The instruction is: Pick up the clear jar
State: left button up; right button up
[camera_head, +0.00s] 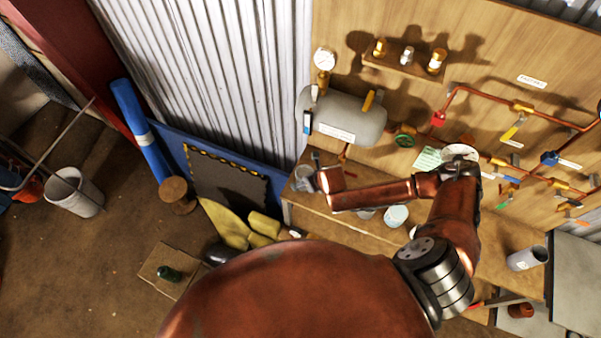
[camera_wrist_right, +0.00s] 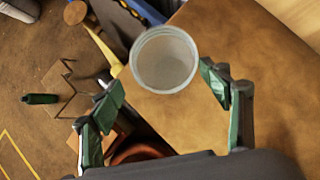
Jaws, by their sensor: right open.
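The clear jar (camera_wrist_right: 165,59) shows from above in the right wrist view, with a round pale rim, at the left edge of the wooden bench (camera_wrist_right: 200,125). In the head view the clear jar (camera_head: 303,178) stands at the bench's left end, partly behind my gripper. My right gripper (camera_wrist_right: 163,92) is open, with its green-padded fingers to either side of the jar and just short of it. No contact with the jar can be made out. In the head view my right gripper (camera_head: 318,181) is small and its fingers are hard to tell. My left gripper is not in view.
A grey tank (camera_head: 345,118) and copper pipes with valves are on the wall behind the bench. White containers (camera_head: 396,216) stand on the bench below my forearm. A grey cup (camera_head: 528,258) lies at the right. A dark green bottle (camera_wrist_right: 40,99) is on the floor side.

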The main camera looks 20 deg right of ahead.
jog(key=shift+d+f, duration=0.25)
jog(key=shift+f, duration=0.6)
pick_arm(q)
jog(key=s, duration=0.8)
pick_arm(e)
jog(key=shift+w+d+f+p, duration=0.1)
jog(key=shift+w+f+p, duration=0.35)
jog(key=shift+f, duration=0.1)
jog(key=x, duration=0.2)
jog(key=shift+w+d+f, duration=0.1)
jog(key=shift+w+f, duration=0.15)
jog(key=shift+f, duration=0.3)
jog(key=shift+w, duration=0.15)
jog(key=shift+c, duration=0.3)
jog(key=c, duration=0.8)
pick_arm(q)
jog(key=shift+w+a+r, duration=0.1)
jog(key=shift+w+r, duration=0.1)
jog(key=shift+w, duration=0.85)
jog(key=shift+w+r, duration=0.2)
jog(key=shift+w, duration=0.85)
pick_arm(e)
jog(key=c, duration=0.5)
